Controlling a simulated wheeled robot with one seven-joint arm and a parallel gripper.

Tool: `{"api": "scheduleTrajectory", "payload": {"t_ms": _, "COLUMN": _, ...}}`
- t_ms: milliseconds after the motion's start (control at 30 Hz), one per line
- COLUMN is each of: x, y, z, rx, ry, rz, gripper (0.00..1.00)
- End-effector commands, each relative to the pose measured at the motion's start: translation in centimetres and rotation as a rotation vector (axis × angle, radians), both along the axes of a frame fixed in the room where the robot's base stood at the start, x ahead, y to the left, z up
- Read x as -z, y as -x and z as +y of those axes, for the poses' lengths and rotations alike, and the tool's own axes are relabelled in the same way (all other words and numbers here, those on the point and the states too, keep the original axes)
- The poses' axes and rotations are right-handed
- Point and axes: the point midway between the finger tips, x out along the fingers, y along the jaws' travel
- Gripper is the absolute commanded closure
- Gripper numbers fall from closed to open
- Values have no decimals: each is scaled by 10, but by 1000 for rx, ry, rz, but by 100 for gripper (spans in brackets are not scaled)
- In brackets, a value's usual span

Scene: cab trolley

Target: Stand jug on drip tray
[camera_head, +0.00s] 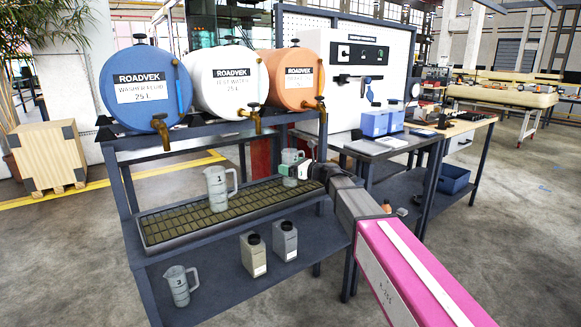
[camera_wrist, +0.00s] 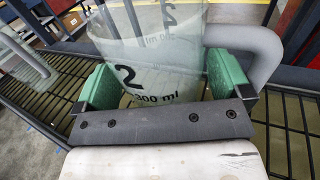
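A clear jug marked 2 stands upright at the right end of the drip tray (camera_head: 165,238) in the head view (camera_head: 290,157). In the wrist view the jug (camera_wrist: 150,60) shows its 300 ml mark, with its handle to the right. My gripper (camera_head: 303,171) has its green fingers on both sides of the jug's wall, with no clear gap; they also show in the wrist view (camera_wrist: 162,85). The jug's base is hidden, so I cannot tell whether it touches the grate. Jug 1 (camera_head: 217,188) stands on the tray's middle. Jug 3 (camera_head: 179,287) stands on the lower shelf.
Blue (camera_head: 146,88), white (camera_head: 224,80) and orange (camera_head: 291,77) drums with brass taps sit on the rack above the tray. Two small bottles (camera_head: 253,256) (camera_head: 284,241) stand on the lower shelf. A bench with blue bins (camera_head: 375,123) is at right. The tray is bare at its left end.

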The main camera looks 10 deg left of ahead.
Motion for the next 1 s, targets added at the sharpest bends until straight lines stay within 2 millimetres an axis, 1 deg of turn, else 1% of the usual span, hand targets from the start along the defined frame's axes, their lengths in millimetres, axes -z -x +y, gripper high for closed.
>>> {"api": "scheduleTrajectory", "payload": {"t_ms": 233, "x": -2, "y": 0, "z": 0, "rx": 0, "ry": 0, "rz": 0, "gripper": 4}}
{"api": "scheduleTrajectory", "payload": {"t_ms": 333, "x": -2, "y": 4, "z": -8, "rx": 1, "ry": 0, "rz": 1, "gripper": 4}}
{"api": "scheduleTrajectory", "payload": {"t_ms": 467, "x": -2, "y": 11, "z": -29, "rx": 2, "ry": 0, "rz": 1, "gripper": 4}}
{"api": "scheduleTrajectory", "payload": {"t_ms": 600, "x": -2, "y": 20, "z": -57, "rx": 3, "ry": 0, "rz": 1, "gripper": 4}}
{"api": "scheduleTrajectory", "payload": {"t_ms": 800, "x": -2, "y": 31, "z": -91, "rx": 2, "ry": 0, "rz": 0, "gripper": 4}}
{"api": "scheduleTrajectory", "payload": {"t_ms": 900, "x": -2, "y": 34, "z": -103, "rx": 1, "ry": 0, "rz": 0, "gripper": 4}}
{"api": "scheduleTrajectory", "payload": {"t_ms": 1000, "x": -2, "y": 36, "z": -110, "rx": 1, "ry": 0, "rz": 0, "gripper": 4}}
